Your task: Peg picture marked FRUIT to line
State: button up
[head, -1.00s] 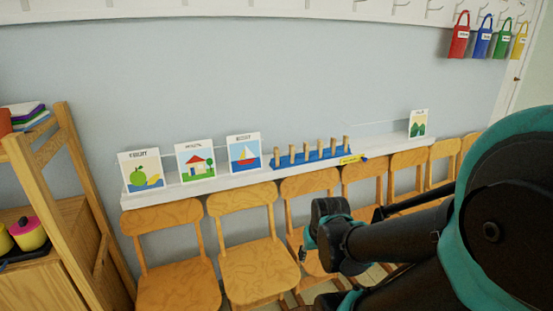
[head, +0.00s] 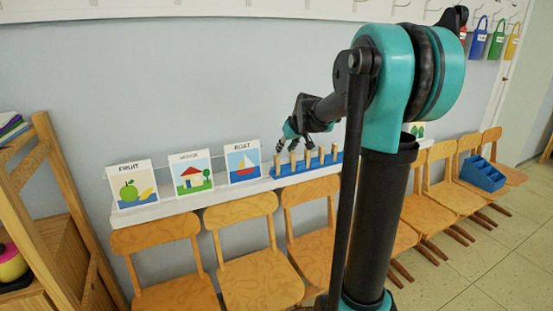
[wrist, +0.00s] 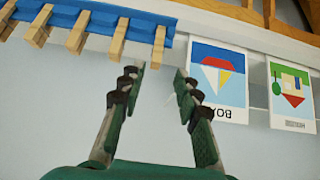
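The FRUIT picture (head: 133,185), showing a green apple and a banana, stands at the left end of the white wall ledge (head: 180,206). Wooden pegs (head: 308,160) stand in a blue rack (head: 290,170) on the same ledge; they also show in the wrist view (wrist: 118,40). My gripper (head: 284,147) is near the left end of the rack. The FRUIT picture is out of the wrist view.
The HOUSE picture (head: 191,174) and BOAT picture (head: 242,162) stand between FRUIT and the rack. Wooden chairs (head: 255,255) line the wall below. A wooden shelf (head: 60,215) stands at far left. My arm hides part of the ledge's right side.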

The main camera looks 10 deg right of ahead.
aim_at(278, 157)
jog(key=x, duration=0.8)
jog(key=w+r+x, duration=0.1)
jog(key=x, duration=0.3)
jog(key=shift+w+a+f, duration=0.1)
jog(key=shift+w+f, duration=0.1)
jog(key=shift+w, duration=0.05)
jog(key=shift+c, duration=0.4)
grip_shut()
jog(key=shift+r, duration=3.15)
jog(key=shift+s+d+r, duration=0.15)
jog(key=shift+s+d, duration=0.1)
jog(key=shift+s, duration=0.55)
jog(key=shift+s+d+r, duration=0.2)
jog(key=shift+s+d, duration=0.1)
jog(key=shift+s, duration=0.5)
jog(key=shift+s+d+r, duration=0.15)
jog(key=shift+s+d, duration=0.1)
jog(key=shift+s, duration=0.55)
